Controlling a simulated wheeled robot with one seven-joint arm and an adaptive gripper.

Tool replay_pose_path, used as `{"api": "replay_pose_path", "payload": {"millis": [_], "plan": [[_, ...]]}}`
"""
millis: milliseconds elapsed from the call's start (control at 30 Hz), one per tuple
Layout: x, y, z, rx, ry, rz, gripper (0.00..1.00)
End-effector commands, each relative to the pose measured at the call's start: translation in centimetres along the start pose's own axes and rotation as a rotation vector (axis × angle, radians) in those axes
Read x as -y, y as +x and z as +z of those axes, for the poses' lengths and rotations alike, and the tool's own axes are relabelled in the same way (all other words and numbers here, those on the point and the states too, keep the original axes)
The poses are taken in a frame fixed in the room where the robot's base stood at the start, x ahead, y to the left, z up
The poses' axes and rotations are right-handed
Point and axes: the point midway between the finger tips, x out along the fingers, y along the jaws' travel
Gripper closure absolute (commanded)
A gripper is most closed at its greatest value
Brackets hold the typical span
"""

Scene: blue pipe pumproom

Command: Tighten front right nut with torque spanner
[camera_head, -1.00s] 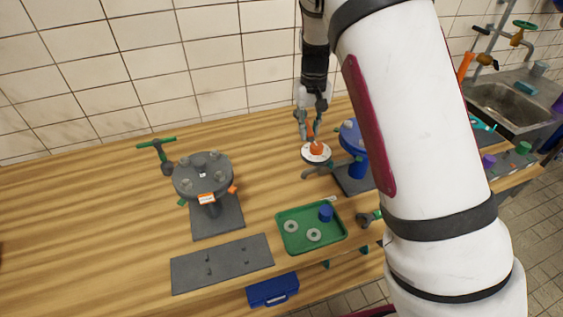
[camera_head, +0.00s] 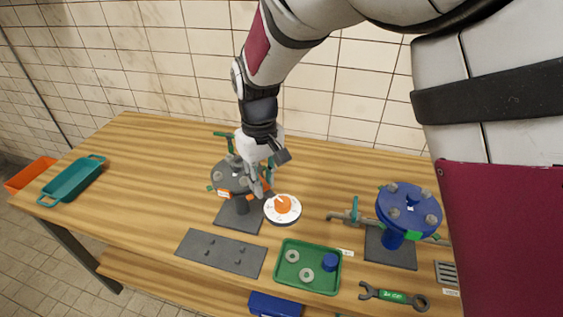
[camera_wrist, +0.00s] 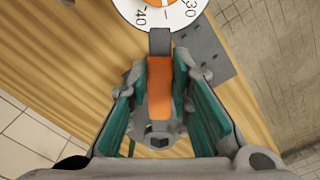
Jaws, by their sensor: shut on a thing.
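The torque spanner has a round white dial with an orange centre (camera_head: 282,208) and an orange handle (camera_wrist: 160,88). My gripper (camera_head: 262,180) is shut on the handle, with teal fingers on both sides in the wrist view. The dial shows at the top of the wrist view (camera_wrist: 170,14), and in the head view it is just right of the grey flange (camera_head: 232,173). My gripper partly hides that flange and its front right side. The blue flange (camera_head: 408,208) stands further right with several nuts on top. I cannot tell whether the spanner touches a nut.
A green tray (camera_head: 287,284) with two washers and a blue part lies in front. A dark plate (camera_head: 221,252) is left of it, and an open-ended wrench (camera_head: 394,296) is right. A teal bin (camera_head: 72,180) stands far left. The table's left middle is clear.

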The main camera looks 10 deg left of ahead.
Motion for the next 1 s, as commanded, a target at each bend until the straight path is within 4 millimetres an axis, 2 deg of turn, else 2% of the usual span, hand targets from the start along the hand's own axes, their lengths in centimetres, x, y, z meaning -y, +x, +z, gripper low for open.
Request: {"api": "replay_pose_path", "payload": {"millis": [867,1000], "plan": [[-0.1,4.5,-0.1,-0.001,0.001,0.000,1.00],[-0.1,4.4,0.0,-0.001,0.002,0.000,1.00]]}}
